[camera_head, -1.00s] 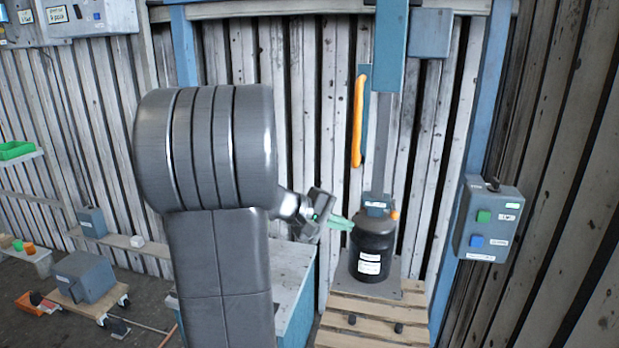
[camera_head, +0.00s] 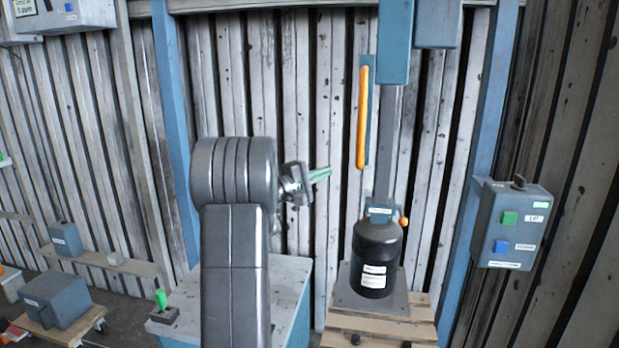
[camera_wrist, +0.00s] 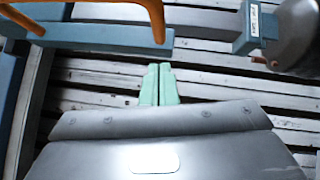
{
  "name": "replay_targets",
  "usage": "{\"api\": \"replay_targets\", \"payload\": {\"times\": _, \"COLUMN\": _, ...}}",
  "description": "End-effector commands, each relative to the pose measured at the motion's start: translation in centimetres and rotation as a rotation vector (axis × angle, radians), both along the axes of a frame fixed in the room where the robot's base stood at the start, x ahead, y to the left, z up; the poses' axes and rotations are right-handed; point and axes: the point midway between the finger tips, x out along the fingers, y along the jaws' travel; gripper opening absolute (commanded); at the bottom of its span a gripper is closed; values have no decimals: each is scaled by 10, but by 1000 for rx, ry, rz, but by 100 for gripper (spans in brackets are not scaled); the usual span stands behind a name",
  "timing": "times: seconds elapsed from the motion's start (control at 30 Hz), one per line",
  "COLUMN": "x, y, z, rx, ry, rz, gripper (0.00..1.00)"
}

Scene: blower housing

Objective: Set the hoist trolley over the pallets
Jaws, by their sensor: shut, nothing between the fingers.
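My gripper (camera_head: 322,174) is shut and empty, its green fingers pointing right in front of the plank wall. In the wrist view the fingers (camera_wrist: 158,84) lie together. The blue hoist body (camera_head: 394,45) hangs at the top with a grey mast (camera_head: 383,140) below it; which part is the trolley I cannot tell. An orange handle (camera_head: 362,118) on a blue strip stands left of the mast, above and right of my fingertips, apart from them. The handle also shows in the wrist view (camera_wrist: 156,18). A black cylinder (camera_head: 377,250) sits under the blue hoist block (camera_head: 380,209), on stacked pallets (camera_head: 425,325).
A control box (camera_head: 511,225) with green and blue buttons is on the right post. A grey box (camera_head: 55,298) on a dolly is at lower left.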

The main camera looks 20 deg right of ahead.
Motion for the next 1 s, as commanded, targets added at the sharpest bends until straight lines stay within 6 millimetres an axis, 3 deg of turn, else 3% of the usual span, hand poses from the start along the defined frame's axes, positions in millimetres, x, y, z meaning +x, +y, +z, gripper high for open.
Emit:
{"api": "replay_targets", "payload": {"times": 0.13, "x": 7, "y": -31, "z": 5, "rx": 0, "ry": 1, "rz": -2, "gripper": 0}}
{"api": "replay_targets", "payload": {"times": 0.3, "x": -8, "y": -50, "z": 10, "rx": 1, "ry": 1, "rz": -1, "gripper": 0}}
{"api": "replay_targets", "payload": {"times": 1.0, "x": -19, "y": -68, "z": 7, "rx": 1, "ry": -1, "rz": -1, "gripper": 0}}
